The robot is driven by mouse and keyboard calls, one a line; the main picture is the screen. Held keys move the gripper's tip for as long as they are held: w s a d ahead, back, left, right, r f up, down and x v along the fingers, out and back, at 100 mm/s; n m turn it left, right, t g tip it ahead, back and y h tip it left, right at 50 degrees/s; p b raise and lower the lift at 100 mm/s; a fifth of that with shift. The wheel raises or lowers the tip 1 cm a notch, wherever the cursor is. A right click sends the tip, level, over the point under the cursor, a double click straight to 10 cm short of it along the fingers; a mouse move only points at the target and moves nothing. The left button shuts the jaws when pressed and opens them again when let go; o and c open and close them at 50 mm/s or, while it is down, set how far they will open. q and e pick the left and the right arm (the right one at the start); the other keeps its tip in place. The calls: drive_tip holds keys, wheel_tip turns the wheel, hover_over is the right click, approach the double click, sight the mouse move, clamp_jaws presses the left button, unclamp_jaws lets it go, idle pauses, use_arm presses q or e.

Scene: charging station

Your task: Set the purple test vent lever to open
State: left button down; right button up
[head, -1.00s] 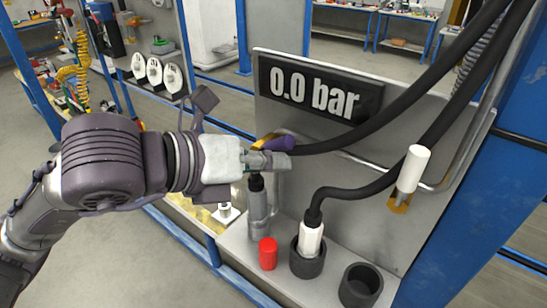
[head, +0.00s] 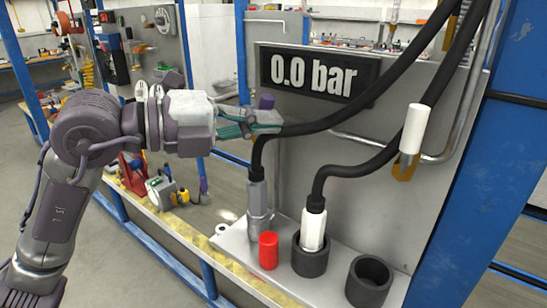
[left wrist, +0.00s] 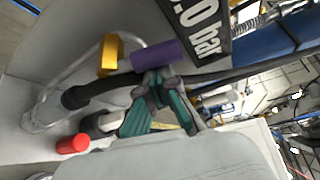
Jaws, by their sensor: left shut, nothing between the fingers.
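The purple lever (head: 266,101) shows as a short purple end sticking up just behind my left gripper in the head view; its lower part is hidden by the fingers. In the left wrist view the purple handle (left wrist: 157,55) extends from a gold bracket (left wrist: 111,55). My left gripper (head: 270,122) is shut and empty in front of the lever. Its teal and grey fingers (left wrist: 152,85) lie right beside the handle; I cannot tell whether they touch it. The panel display (head: 318,76) reads 0.0 bar.
A white lever (head: 414,128) stands upright at the right of the panel. Black hoses (head: 375,98) cross the panel. Below are a grey coupling (head: 257,207), a red cap (head: 268,250), a white connector in a black socket (head: 310,261) and an empty black socket (head: 368,282).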

use_arm(q)
drive_tip(key=shift+w+a+r+n+t+h+b, duration=0.15)
drive_tip(key=shift+a+n+t+h+b, duration=0.15)
drive_tip(key=shift+n, duration=0.35)
drive_tip(key=shift+w+a+r+n+t+h+b, duration=0.1)
drive_tip(key=shift+w+a+r+n+h+b, duration=0.1)
drive_tip(key=shift+n+h, duration=0.35)
use_arm(e)
drive_tip(key=shift+s+f, duration=0.35)
drive_tip(key=shift+f, duration=0.35)
drive_tip(key=shift+d, duration=0.15)
